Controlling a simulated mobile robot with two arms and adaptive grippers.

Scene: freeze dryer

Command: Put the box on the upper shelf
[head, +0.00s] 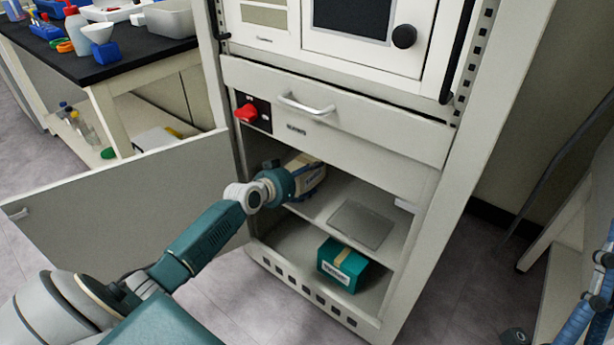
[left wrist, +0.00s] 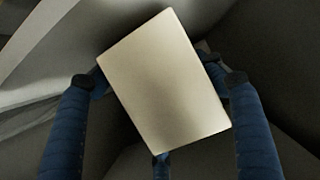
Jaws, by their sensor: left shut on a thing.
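A beige cardboard box (head: 312,181) is inside the open lower compartment of the cabinet, at the left over the upper shelf (head: 318,207). I cannot tell whether it touches the shelf. My left gripper (head: 290,180) reaches in from the left and is shut on this box; its fingers are mostly hidden in the head view. In the left wrist view the box's plain pale face (left wrist: 165,85) sits tilted between the blue fingers.
A flat grey plate (head: 360,225) lies on the upper shelf, right of the box. A teal box (head: 341,265) stands on the lower level. The cabinet door (head: 125,200) is swung open to the left, beside my arm. A drawer (head: 330,110) is closed above the opening.

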